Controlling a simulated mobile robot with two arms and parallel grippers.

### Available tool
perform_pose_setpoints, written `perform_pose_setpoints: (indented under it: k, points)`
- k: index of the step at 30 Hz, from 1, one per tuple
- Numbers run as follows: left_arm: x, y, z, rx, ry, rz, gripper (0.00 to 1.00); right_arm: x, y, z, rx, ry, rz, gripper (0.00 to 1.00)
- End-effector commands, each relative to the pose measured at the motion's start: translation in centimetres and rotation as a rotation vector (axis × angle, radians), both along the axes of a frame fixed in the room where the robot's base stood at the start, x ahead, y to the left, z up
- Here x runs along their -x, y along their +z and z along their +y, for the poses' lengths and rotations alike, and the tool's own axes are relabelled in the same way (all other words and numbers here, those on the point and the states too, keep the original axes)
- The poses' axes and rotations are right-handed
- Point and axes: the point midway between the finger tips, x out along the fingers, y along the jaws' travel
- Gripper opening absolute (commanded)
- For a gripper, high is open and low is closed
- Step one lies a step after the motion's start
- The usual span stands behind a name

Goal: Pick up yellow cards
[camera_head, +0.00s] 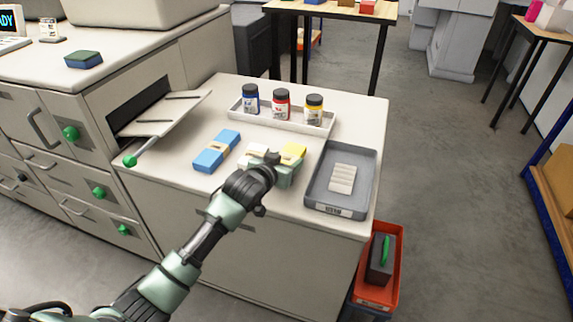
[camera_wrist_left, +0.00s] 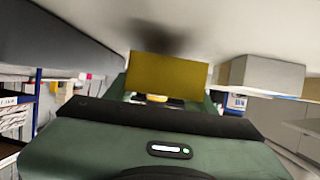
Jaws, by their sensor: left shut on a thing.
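The yellow cards (camera_head: 294,150) show as a yellow stack at my left gripper (camera_head: 276,163), over the middle of the white counter. My left gripper is shut on them. In the left wrist view the yellow stack (camera_wrist_left: 166,74) fills the space between the fingers, close to a pale surface. The gripper hides part of the stack in the head view, and I cannot tell whether it touches the counter. My right gripper is not in view.
A pale block (camera_wrist_left: 262,76) is close beside the yellow one. A grey tray (camera_head: 318,195) holding a pale stack (camera_head: 342,178) is on the right. Three bottles stand in a white rack (camera_head: 240,112) behind.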

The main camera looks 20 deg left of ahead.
Motion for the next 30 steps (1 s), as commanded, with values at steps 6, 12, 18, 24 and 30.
perform_pose_setpoints:
  k: [6, 12, 18, 24, 30]
  points:
    - [-0.1, 5.7, 0.0, 0.001, -0.001, -0.012, 0.05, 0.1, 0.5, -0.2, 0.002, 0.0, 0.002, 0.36]
    - [-0.1, 11.6, 0.0, 0.001, 0.0, -0.012, 0.05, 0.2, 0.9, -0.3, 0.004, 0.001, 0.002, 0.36]
    - [-0.1, 15.9, 0.0, -0.001, -0.001, -0.009, 0.05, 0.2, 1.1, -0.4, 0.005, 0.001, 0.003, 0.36]
    - [0.3, 18.2, -0.2, -0.002, -0.001, -0.006, 0.05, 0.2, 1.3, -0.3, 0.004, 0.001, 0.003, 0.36]
    - [4.6, 20.4, -1.3, -0.02, 0.015, -0.004, 0.05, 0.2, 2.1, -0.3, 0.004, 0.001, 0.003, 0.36]
